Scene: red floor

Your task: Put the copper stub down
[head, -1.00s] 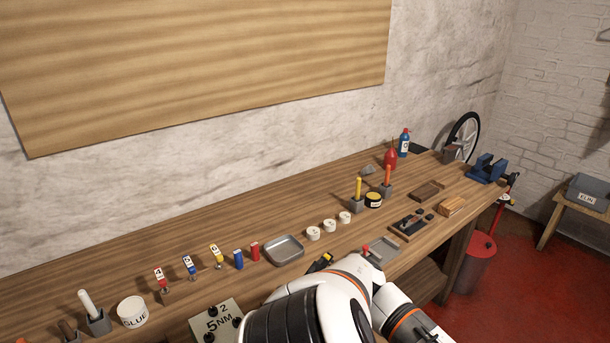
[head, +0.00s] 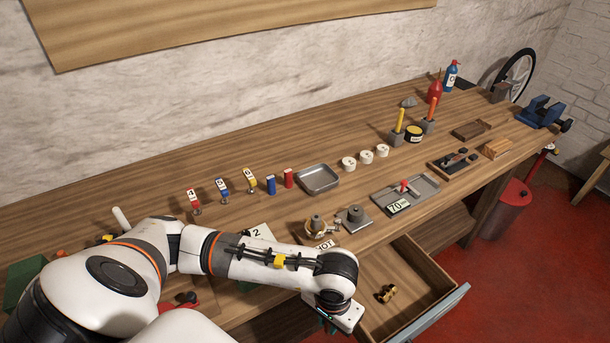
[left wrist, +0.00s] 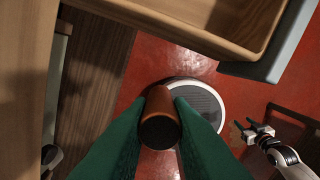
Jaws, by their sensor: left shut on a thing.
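The copper stub (left wrist: 156,103) is a short copper-brown cylinder with a dark end, held between the green fingers of my left gripper (left wrist: 160,115) in the left wrist view. The red floor is beneath it. In the head view my left gripper (head: 328,325) is mostly hidden under its own wrist, in front of the bench edge and left of the open drawer (head: 432,317). The stub is hidden there. A gripper that looks like my right one (left wrist: 254,132) shows small at the right of the left wrist view, apart from the stub; its opening is unclear.
The open drawer holds a brass piece (head: 386,293).

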